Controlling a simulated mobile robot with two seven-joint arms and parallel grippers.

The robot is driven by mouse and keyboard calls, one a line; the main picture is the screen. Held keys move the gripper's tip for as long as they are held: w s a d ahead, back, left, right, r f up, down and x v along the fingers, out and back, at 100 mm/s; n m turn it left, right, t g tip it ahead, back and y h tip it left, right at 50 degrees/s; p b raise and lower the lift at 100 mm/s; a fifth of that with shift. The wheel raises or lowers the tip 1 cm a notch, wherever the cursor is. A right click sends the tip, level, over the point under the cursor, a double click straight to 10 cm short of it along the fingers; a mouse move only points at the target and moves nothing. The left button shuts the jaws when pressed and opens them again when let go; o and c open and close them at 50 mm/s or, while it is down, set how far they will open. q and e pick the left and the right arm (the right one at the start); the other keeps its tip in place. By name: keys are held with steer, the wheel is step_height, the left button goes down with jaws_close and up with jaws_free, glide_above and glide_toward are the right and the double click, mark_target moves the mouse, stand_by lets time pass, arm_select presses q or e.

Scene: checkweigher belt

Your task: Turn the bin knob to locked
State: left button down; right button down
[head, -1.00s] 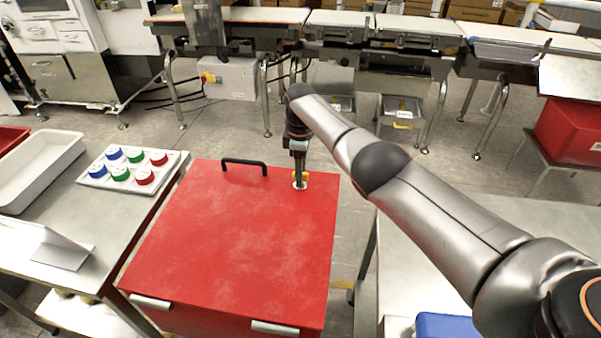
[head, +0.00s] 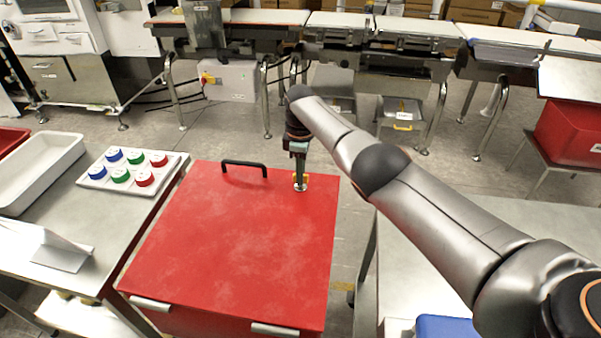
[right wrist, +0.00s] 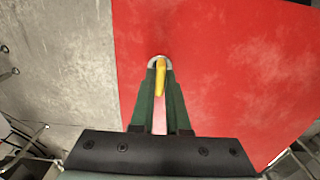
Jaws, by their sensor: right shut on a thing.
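The red bin (head: 235,250) stands in the middle of the head view with its lid down. Its yellow knob (head: 307,178) sits on a pale round base at the lid's far right corner, partly hidden by my gripper. My right gripper (head: 300,182) points straight down over the knob and is shut on it. In the right wrist view the yellow knob (right wrist: 160,78) lies between the two green fingers (right wrist: 158,95), roughly in line with them. I cannot read any lock marking. My left gripper is not in view.
A black handle (head: 244,165) stands up from the lid, left of the knob. A steel table at left holds a tray of coloured caps (head: 132,170) and a white tub (head: 40,170). Another steel table is at right. The conveyor (head: 390,30) runs behind, across open floor.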

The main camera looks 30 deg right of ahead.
steer(key=shift+m, duration=0.3)
steer(key=m, duration=0.3)
steer(key=shift+m+p, duration=0.3)
steer(key=shift+p, duration=0.05)
steer(key=m, duration=0.4)
steer(key=shift+m, duration=0.3)
steer(key=m, duration=0.4)
steer(key=shift+m, duration=0.3)
steer(key=shift+m+p, duration=0.3)
steer(key=shift+m, duration=1.9)
steer(key=c, duration=0.9)
jaws_free()
